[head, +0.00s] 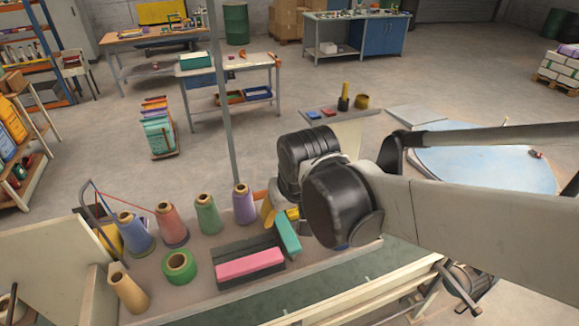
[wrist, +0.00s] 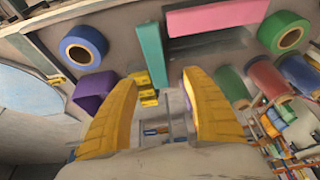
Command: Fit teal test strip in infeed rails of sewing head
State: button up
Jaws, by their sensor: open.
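The teal strip (head: 287,235) lies on the bench top beside a dark grey block, just in front of my gripper. In the wrist view the teal strip (wrist: 151,55) stands upright in the picture, just beyond the gap between my fingertips. My gripper (head: 280,212) is open and empty. In the wrist view its two yellow fingers (wrist: 160,80) are spread wide, apart from the strip. The arm hides part of the bench to the right. I cannot make out the sewing head or its infeed rails for certain in either view.
A pink strip (head: 250,264) rests on the dark block. Thread cones stand behind it, including a green one (head: 208,214) and a purple one (head: 243,204). A green roll (head: 179,266) lies to the left. Small yellow blocks (wrist: 146,90) sit near the left finger in the wrist view.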

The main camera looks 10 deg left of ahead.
aim_at(284, 227)
jog(key=x, duration=0.3)
jog(key=shift+w+f, duration=0.2)
jog(key=shift+f, duration=0.05)
jog(key=x, duration=0.5)
jog(key=shift+d+f, duration=0.25)
jog(key=shift+f, duration=0.05)
jog(key=shift+s, duration=0.15)
jog(key=shift+r, duration=0.1)
grip_shut()
